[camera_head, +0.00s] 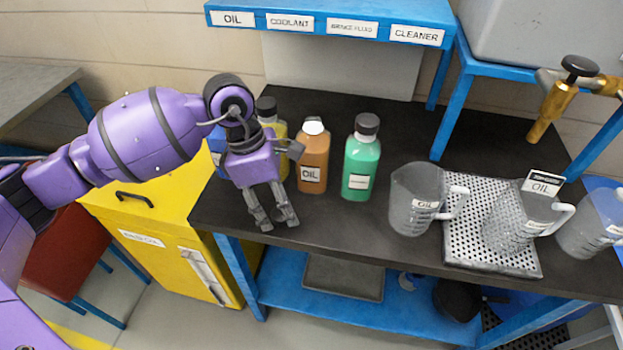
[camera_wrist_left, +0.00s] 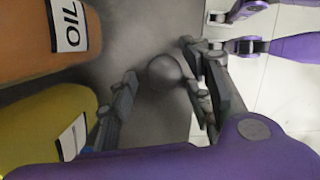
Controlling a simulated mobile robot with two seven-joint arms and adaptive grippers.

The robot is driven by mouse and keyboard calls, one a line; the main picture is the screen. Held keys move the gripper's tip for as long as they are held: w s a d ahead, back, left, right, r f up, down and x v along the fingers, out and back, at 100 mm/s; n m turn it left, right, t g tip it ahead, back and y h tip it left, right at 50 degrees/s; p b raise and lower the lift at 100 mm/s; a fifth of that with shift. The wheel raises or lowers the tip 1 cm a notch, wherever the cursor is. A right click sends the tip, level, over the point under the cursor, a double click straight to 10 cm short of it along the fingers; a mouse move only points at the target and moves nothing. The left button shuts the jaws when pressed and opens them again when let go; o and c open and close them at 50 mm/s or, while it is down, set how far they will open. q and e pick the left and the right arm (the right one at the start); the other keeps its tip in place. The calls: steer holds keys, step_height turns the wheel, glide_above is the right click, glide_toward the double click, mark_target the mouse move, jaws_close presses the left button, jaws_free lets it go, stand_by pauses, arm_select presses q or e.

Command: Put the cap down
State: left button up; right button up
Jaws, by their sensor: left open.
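A dark round cap (camera_wrist_left: 165,72) shows in the left wrist view between the fingers of my left gripper (camera_wrist_left: 160,95), over the dark bench top. It lies close to the right-hand finger, with a gap to the left-hand one; I cannot tell if it touches. In the head view the cap cannot be made out. There my left gripper (camera_head: 274,222) points down, open, at the bench's front left edge, in front of the yellow bottle (camera_head: 280,132). The orange oil bottle (camera_head: 314,160) stands just right of it, with a white top.
A green bottle (camera_head: 361,160) with a black cap stands right of the orange one. A clear jug (camera_head: 414,200) and a perforated tray (camera_head: 470,215) bearing another jug (camera_head: 515,220) are farther right. The black bench (camera_head: 345,235) is clear in front of the bottles. A yellow cabinet (camera_head: 150,225) stands left.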

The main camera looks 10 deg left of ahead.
arm_select(q)
steer(key=s+v, duration=0.1)
steer(key=v, duration=1.2)
steer(key=shift+w, duration=0.45)
steer(key=shift+d, duration=0.15)
